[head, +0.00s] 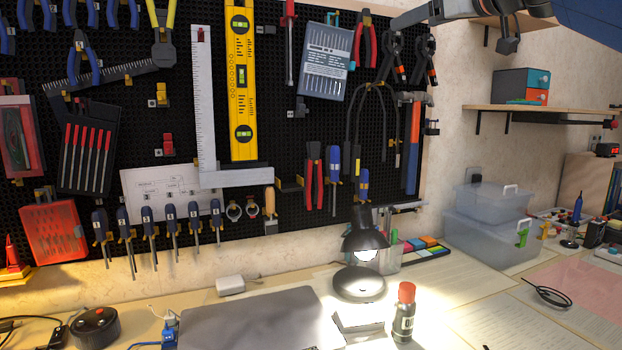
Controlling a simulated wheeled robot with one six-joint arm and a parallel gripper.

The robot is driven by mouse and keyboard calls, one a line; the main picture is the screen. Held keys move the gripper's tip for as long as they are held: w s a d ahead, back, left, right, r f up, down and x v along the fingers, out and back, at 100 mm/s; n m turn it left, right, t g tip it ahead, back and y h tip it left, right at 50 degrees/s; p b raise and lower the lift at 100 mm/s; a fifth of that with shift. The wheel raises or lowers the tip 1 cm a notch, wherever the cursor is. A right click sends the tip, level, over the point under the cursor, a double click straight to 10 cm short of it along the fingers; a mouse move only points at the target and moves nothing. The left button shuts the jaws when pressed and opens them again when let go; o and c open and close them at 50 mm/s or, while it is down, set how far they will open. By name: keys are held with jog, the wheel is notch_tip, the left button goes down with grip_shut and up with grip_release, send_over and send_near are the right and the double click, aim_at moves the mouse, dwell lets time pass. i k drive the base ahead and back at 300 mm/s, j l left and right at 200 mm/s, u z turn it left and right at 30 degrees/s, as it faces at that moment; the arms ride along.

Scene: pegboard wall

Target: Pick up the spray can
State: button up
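The spray can (404,315) stands upright on the desk in the lower right middle of the head view. It has a red cap and a dark body with a pale label. It is brightly lit by the lamp behind it. My gripper (508,42) seems to be the dark grey part at the top right edge of the view, far above the can and apart from it. It is partly cut off by the frame, and its fingers cannot be made out clearly.
A black desk lamp (362,250) stands close behind the can, to its left. Clear storage boxes (490,238) stand at the right. Papers cover the desk right of the can.

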aim_at(403, 321)
jog(key=k+l, duration=0.25)
jog(key=k, duration=0.2)
jog(key=k+l, duration=0.2)
jog(key=k, duration=0.3)
